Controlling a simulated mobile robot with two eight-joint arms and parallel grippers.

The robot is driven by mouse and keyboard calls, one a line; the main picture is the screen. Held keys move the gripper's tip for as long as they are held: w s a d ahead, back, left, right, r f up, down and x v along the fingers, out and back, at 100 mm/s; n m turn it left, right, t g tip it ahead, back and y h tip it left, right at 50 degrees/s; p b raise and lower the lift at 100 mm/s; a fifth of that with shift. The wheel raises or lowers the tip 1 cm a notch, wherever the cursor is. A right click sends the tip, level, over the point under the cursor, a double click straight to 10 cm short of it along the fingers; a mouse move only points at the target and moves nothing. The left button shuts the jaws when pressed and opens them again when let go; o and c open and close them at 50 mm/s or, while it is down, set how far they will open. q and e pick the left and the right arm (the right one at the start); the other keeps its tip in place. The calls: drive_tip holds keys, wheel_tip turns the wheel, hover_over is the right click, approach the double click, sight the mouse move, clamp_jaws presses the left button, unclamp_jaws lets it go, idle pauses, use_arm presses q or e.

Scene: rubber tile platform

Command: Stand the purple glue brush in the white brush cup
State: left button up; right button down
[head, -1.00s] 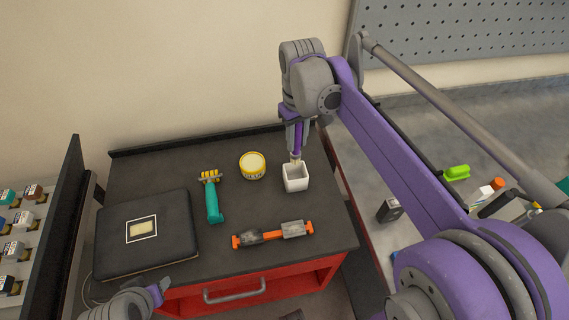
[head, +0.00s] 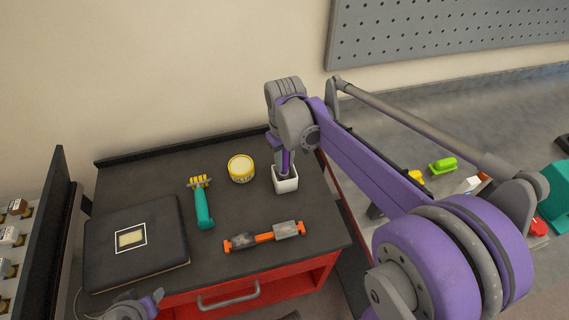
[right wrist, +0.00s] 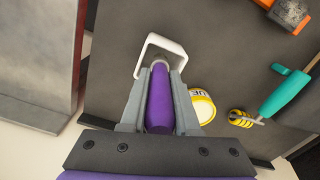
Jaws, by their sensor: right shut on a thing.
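The white brush cup (head: 287,186) stands upright near the right edge of the black cart top. My right gripper (head: 284,172) points down just over its mouth. In the right wrist view my right gripper (right wrist: 160,100) is shut on the purple glue brush (right wrist: 160,101), with the handle between its fingers. The brush's far end reaches into the opening of the white cup, which shows there as a square rim (right wrist: 173,46). The brush tip is hidden, so I cannot tell how deep it sits. My left gripper (head: 153,300) is at the bottom left, low before the cart.
A yellow-rimmed glue tub (head: 241,168) stands left of the cup. A teal-handled brush (head: 204,209), an orange and grey tool (head: 264,236) and a black case (head: 137,265) lie on the cart top.

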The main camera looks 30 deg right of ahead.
drive_tip(key=shift+f, duration=0.6)
drive_tip(key=shift+f, duration=0.1)
drive_tip(key=shift+f, duration=0.15)
drive_tip(key=c, duration=0.6)
unclamp_jaws()
drive_tip(key=shift+c, duration=0.2)
drive_tip(key=r, duration=1.1)
drive_tip(key=shift+w+a, duration=0.1)
drive_tip(key=shift+w, duration=0.15)
